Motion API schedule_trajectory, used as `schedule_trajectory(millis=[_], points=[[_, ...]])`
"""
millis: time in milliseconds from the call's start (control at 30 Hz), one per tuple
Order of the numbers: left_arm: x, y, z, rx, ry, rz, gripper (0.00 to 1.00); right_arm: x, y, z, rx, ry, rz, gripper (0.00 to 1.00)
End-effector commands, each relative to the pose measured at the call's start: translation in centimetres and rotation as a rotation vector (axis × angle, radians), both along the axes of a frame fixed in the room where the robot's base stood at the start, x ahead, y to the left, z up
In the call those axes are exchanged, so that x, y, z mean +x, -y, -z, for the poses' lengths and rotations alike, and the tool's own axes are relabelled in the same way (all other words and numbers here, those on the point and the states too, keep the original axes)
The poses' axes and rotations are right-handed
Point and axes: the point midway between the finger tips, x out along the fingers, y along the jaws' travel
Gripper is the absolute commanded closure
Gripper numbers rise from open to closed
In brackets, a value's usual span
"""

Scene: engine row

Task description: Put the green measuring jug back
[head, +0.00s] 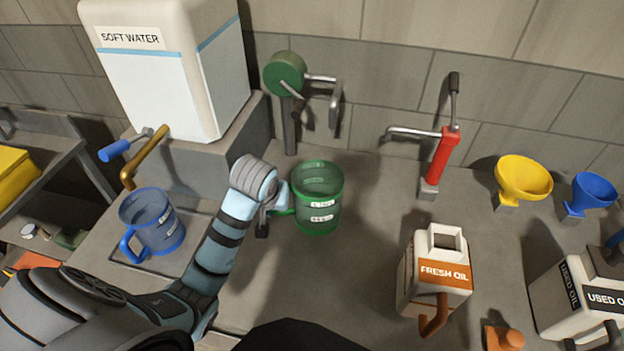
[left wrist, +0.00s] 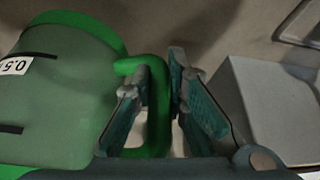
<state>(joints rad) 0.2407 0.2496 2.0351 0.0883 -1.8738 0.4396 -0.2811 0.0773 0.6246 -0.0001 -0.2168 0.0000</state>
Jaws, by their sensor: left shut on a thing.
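The green measuring jug (head: 318,200) is upright on the grey worktop (head: 275,295), or just above it; I cannot tell which. It is below and a little right of the green hand pump (head: 285,75). My left gripper (head: 279,200) is at the jug's left side, on its handle. In the left wrist view, the left gripper's fingers (left wrist: 160,100) are on both sides of the green handle (left wrist: 155,115), and the jug's body (left wrist: 65,95) fills the left. The fingertips are partly hidden in the head view. My right gripper is not in view.
A blue jug (head: 153,222) stands on a tray at left, below the soft water tank (head: 165,65). A fresh oil can (head: 436,272), red pump (head: 440,160), yellow funnel (head: 524,180), blue funnel (head: 590,193) and used oil can (head: 570,300) stand to the right. Worktop between jug and oil can is clear.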

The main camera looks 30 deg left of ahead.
Motion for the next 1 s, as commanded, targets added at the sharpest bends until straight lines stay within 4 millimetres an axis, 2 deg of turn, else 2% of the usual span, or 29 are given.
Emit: schedule_trajectory(millis=[100,200,500,567,633,767,933,1000], points=[[4.0,-0.7,-0.1,-0.003,0.001,0.004,1.0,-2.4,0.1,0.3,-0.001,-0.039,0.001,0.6],[7.1,-1.5,-0.1,-0.003,0.002,0.005,1.0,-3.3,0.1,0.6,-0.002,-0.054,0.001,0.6],[14.0,-3.5,-0.2,-0.002,0.004,0.004,1.0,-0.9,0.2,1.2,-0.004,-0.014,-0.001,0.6],[14.8,-3.6,0.1,-0.003,0.002,0.004,1.0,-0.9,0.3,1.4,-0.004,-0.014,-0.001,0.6],[14.6,-3.6,1.5,-0.002,0.0,0.005,1.0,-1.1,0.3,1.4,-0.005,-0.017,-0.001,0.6],[14.6,-3.6,3.0,-0.001,0.002,0.005,1.0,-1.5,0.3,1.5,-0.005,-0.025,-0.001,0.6],[14.5,-3.6,6.3,-0.002,0.0,0.004,1.0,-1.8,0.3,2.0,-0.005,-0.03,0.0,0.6],[14.9,-3.7,6.9,-0.002,0.002,0.004,1.0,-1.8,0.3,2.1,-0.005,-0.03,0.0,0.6]])
